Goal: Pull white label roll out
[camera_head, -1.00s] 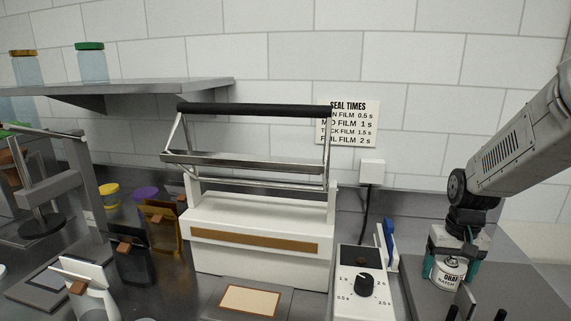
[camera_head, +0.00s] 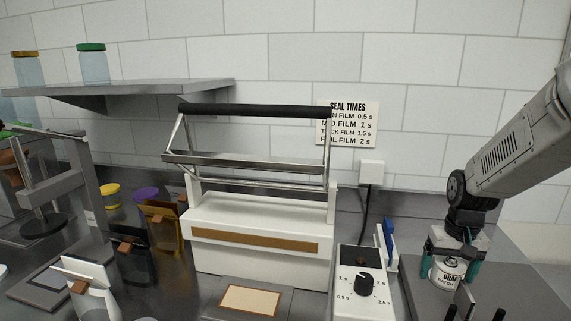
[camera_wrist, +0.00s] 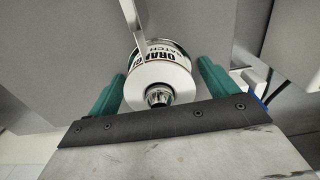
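The white label roll (camera_head: 447,272), with dark printed lettering and a dark core, is at the lower right of the head view. It also shows in the wrist view (camera_wrist: 150,75), its round end facing the camera. My gripper (camera_head: 450,268) is around it, with one teal finger on each side. In the wrist view my gripper (camera_wrist: 162,75) shows narrow gaps between the fingers and the roll, so it looks open. How the roll is supported is partly hidden.
A grey plate with dark upright posts (camera_head: 450,312) stands close to the roll. A control box with a knob (camera_head: 364,283) and a blue-handled item (camera_head: 385,240) are to its left. The white sealer (camera_head: 260,240) fills the middle. Pouches (camera_head: 133,258) stand farther left.

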